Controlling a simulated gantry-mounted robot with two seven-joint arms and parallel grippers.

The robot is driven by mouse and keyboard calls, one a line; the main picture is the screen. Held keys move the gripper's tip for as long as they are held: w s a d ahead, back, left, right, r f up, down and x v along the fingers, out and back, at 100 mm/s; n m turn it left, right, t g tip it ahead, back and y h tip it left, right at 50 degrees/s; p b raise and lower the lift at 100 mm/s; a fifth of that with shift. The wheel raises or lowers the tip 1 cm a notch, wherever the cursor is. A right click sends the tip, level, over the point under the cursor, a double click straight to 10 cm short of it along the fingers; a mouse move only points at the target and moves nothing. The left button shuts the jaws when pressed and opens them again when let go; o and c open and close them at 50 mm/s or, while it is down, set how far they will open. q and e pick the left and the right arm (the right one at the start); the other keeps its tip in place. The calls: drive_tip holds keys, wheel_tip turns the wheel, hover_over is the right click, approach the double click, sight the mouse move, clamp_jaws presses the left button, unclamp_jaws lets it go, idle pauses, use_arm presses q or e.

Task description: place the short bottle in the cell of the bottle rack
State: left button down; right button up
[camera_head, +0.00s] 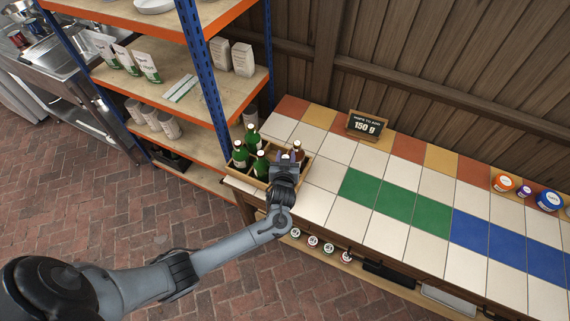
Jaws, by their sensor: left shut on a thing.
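The wooden bottle rack (307,168) stands at the left end of the tiled counter and has several cells. Green bottles with white labels stand upright in its left part (240,156). A brown bottle (299,150) shows at its right part, just behind my left gripper. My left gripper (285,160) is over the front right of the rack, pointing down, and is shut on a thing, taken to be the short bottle. The gripper hides most of that thing, and I cannot tell how deep it sits in a cell. My right gripper is not in view.
An orange and blue shelf unit (212,90) stands close to the left of the rack, its post near it. A small sign (366,125) stands at the counter's back. Jars (548,200) stand at the far right. The counter's middle (390,205) is clear. Small jars sit on a lower shelf.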

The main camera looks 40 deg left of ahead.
use_arm(q)
drive_tip(key=shift+f+b, duration=1.25)
drive_tip(key=shift+f, duration=0.35)
drive_tip(key=shift+r, duration=0.1)
drive_tip(key=c, duration=1.1)
unclamp_jaws()
drive_tip(key=shift+f, duration=0.25)
drive_tip(key=o, duration=0.4)
